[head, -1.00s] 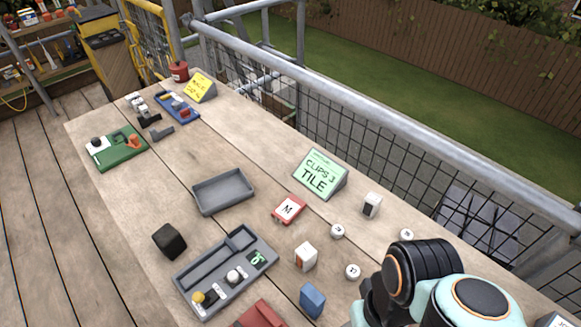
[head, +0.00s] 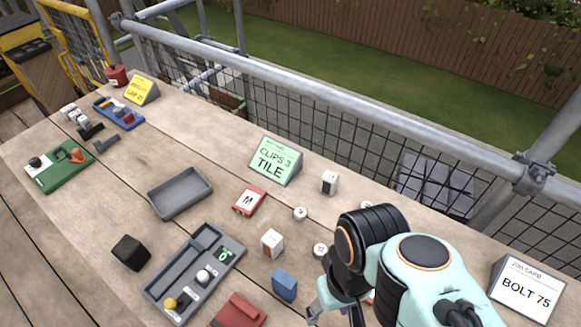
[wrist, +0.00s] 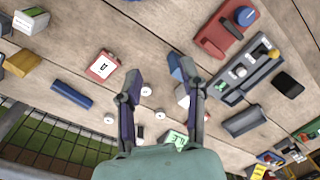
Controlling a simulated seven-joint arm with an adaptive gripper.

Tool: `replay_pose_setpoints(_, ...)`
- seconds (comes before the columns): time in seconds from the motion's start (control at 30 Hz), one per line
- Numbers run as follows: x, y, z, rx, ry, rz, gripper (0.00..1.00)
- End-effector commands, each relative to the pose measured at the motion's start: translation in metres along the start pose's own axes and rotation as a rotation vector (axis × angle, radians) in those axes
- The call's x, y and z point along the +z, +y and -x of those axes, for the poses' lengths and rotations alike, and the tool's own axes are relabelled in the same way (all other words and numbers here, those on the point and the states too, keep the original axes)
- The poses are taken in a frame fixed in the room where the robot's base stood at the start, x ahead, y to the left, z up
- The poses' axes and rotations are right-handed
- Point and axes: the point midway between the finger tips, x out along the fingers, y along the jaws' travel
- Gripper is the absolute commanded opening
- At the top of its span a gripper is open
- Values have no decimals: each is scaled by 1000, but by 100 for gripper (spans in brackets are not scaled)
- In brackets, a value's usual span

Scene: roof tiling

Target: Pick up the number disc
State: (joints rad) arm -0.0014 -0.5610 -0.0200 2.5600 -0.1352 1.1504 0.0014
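Several small white number discs lie flat on the wooden table. In the head view one disc (head: 300,213) is beside the red M card and another disc (head: 320,250) is left of my arm. The wrist view shows a disc (wrist: 146,91) beside my left finger, a second disc (wrist: 160,115) between the fingers and a third disc (wrist: 108,118) left of them. Their numbers are too small to read. My gripper (wrist: 160,72) is open and empty above the table. My arm hides most of it in the head view, where a fingertip shows at the bottom.
A red M card (head: 249,201), a white-orange block (head: 271,244) and a blue block (head: 285,286) stand near the discs. A BOLT 75 card (head: 526,291) stands right.

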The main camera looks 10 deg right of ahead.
Motion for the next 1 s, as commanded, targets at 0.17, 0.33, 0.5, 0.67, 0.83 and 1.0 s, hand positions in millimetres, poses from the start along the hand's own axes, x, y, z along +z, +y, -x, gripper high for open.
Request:
replay_pose_setpoints(0.17,0,0,0,0,0,0,40)
replay_pose_setpoints(0.33,0,0,0,0,0,0,67)
replay_pose_setpoints(0.5,0,0,0,0,0,0,67)
replay_pose_setpoints(0.67,-8,0,0,1,42,84,67)
replay_pose_setpoints(0.83,-62,-7,12,28,302,363,67)
replay_pose_setpoints(1.0,-131,-5,10,74,499,602,67)
